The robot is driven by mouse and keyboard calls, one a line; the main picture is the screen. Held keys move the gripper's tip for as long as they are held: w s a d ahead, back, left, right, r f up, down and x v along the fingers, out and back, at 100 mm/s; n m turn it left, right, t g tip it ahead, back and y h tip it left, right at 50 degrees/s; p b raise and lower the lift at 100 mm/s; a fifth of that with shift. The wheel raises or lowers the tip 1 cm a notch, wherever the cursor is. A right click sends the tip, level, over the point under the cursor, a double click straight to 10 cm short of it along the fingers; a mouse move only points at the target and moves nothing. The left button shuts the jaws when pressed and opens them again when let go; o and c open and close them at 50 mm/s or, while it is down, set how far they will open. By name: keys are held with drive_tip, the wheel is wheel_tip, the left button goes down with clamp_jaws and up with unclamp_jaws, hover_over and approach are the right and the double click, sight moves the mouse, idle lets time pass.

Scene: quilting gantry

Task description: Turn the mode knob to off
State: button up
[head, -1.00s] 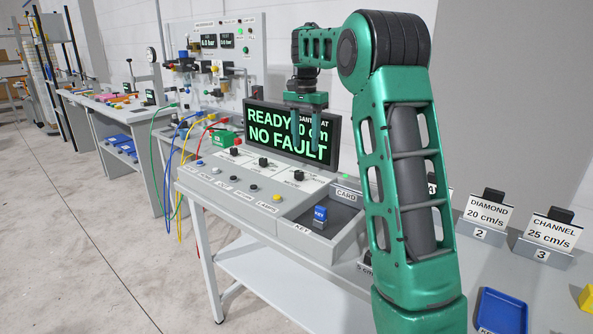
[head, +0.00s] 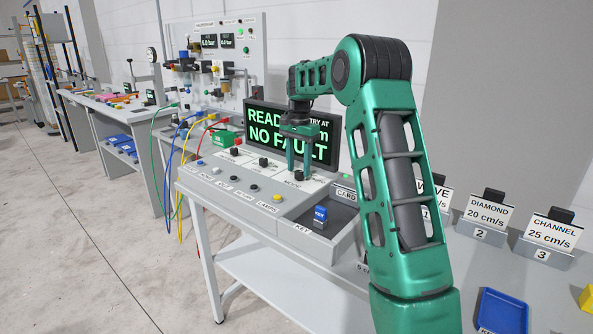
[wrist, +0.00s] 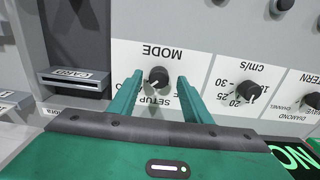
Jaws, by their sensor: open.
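The mode knob (wrist: 158,77) is a small black round knob on a white panel marked MODE. The word SETUP, upside down in the wrist view, shows just below it. A pale mark on the knob faces the SETUP side. Other position labels are hidden behind the fingers. My gripper (wrist: 160,79) is open, with one green finger on each side of the knob and a gap on both sides. In the head view my gripper (head: 299,174) points down at the console's knob row, in front of the display. I cannot tell how far the fingertips are above the panel.
A speed knob (wrist: 247,91) sits beside the mode panel, and a pattern knob (wrist: 312,100) lies farther right. A card slot (wrist: 78,78) is on the other side. A blue key block (head: 320,217) stands in the console tray. The display (head: 262,131) reads NO FAULT, partly covered.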

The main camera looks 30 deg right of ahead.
drive_tip(key=shift+f, duration=0.5)
drive_tip(key=c, duration=1)
drive_tip(key=shift+c, duration=0.2)
